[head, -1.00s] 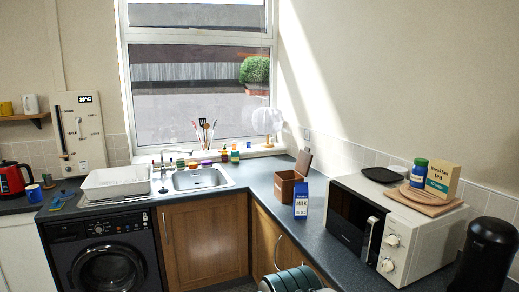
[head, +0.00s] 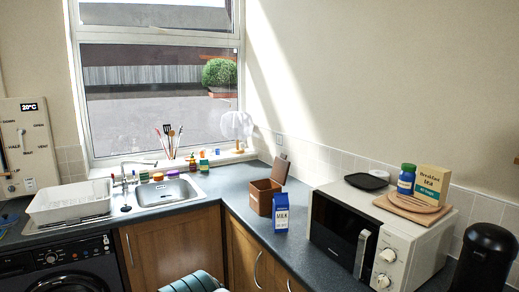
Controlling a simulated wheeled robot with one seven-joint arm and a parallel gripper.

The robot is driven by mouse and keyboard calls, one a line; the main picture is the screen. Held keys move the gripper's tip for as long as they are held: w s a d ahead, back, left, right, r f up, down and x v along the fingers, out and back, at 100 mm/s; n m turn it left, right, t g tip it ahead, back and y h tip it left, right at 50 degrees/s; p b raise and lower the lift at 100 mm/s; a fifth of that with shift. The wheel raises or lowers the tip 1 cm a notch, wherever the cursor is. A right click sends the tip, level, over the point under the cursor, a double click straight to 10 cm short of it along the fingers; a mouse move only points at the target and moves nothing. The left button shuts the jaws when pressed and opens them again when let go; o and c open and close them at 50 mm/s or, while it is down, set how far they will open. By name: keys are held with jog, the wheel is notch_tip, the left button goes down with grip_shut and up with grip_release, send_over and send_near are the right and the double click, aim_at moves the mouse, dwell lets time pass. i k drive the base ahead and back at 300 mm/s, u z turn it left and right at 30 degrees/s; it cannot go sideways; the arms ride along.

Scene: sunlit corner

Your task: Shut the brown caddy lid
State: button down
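The brown caddy (head: 262,196) is a small wooden box on the dark worktop, right of the sink. Its lid (head: 280,168) stands raised at the back right, so the caddy is open. A blue milk carton (head: 281,213) stands in front of the caddy's right side and hides part of it. My gripper is not in view. A rounded grey-green ribbed part at the bottom edge is probably my arm.
A white microwave (head: 405,240) stands to the right, with a board (head: 411,207), a jar (head: 406,180) and a tea box (head: 432,186) on top. The sink (head: 166,191) and a white dish rack (head: 68,202) are to the left. Worktop left of the caddy is clear.

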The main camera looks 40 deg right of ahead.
aim_at(281, 167)
jog(key=u, duration=0.05)
jog(key=i, duration=1.6)
jog(key=z, duration=0.6)
jog(key=i, duration=1.3)
jog(key=z, duration=1.75)
jog(key=i, duration=0.8)
jog(key=z, duration=0.7)
